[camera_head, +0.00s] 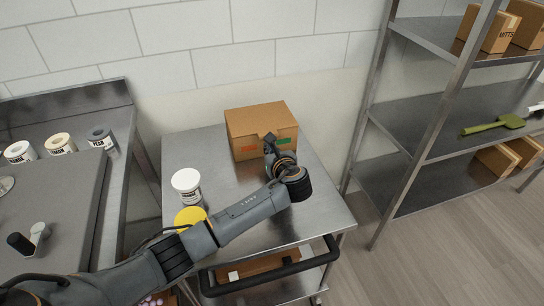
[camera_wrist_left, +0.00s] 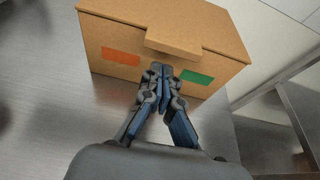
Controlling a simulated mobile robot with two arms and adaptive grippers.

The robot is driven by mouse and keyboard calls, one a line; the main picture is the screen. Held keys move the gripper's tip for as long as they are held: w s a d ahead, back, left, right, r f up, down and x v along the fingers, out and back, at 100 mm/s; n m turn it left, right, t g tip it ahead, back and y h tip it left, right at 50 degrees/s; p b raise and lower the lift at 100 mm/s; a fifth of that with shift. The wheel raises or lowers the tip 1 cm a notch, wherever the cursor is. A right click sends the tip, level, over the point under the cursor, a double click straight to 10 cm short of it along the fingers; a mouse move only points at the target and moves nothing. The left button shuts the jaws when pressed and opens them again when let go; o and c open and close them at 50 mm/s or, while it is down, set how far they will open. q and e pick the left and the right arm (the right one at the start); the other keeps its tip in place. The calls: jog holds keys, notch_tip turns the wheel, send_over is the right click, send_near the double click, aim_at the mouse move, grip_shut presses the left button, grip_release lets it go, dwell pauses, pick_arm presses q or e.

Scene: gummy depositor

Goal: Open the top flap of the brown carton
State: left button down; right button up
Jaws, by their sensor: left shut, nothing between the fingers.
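The brown carton (camera_head: 262,122) stands on a steel cart at the back, against the wall. Its top looks closed. In the left wrist view the carton (camera_wrist_left: 120,45) shows an orange label and a green label on its front, with a tab (camera_wrist_left: 172,43) of the top flap jutting out over the front's upper edge. My left gripper (camera_head: 270,140) is in front of the carton. In the left wrist view its fingertips (camera_wrist_left: 161,70) are together, empty, just below the tab; I cannot tell if they touch it. My right gripper is not in view.
The steel cart (camera_head: 225,160) also holds a white-lidded jar (camera_head: 186,181) and a yellow-lidded one (camera_head: 191,216), left of my arm. A steel shelf rack (camera_head: 430,122) stands to the right. A counter with several jars is at left. The cart top right of the carton is clear.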

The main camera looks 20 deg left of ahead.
pick_arm(q)
jog(key=shift+s+r, duration=0.1)
jog(key=shift+r, duration=0.6)
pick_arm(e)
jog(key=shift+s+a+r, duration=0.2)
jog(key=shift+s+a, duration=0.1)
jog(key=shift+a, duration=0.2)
